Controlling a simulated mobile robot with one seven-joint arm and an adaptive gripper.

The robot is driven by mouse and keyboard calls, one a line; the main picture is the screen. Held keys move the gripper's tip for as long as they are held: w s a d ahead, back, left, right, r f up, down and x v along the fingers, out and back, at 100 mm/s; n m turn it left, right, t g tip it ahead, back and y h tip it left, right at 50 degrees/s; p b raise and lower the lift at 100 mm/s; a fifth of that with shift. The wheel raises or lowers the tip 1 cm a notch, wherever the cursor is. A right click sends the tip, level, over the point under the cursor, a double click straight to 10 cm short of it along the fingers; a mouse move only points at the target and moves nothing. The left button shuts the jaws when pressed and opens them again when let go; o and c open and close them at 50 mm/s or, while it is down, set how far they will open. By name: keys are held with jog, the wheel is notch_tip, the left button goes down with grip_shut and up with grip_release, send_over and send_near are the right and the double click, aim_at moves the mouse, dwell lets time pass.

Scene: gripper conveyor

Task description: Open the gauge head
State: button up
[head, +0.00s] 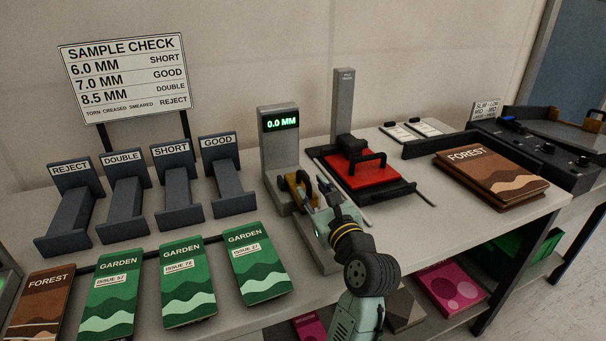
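The gauge (279,149) is a grey upright box with a green display reading 0.0 MM, standing in the middle of the table. A yellow-orange part (291,183) shows low at its front, beside a dark piece. It may be the gauge head's handle, but my arm covers much of this area. My gripper (308,191) is right at this part, coming from the front right. I cannot tell whether its fingers touch the part or are closed on it. The gauge's grey base (326,262) runs toward the front under my arm.
Labelled dark stands (121,187) and a row of green GARDEN booklets (187,282) lie to the left. A red plate with a black handle (361,178) sits close on the right. Brown FOREST booklets (490,172) lie farther right. Some bare tabletop (440,225) shows at the right front.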

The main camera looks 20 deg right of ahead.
aim_at(307, 182)
jog(key=w+p, duration=0.1)
jog(key=w, duration=0.5)
jog(key=shift+a, duration=0.15)
jog(key=shift+c, duration=0.2)
grip_shut()
dwell(0.5)
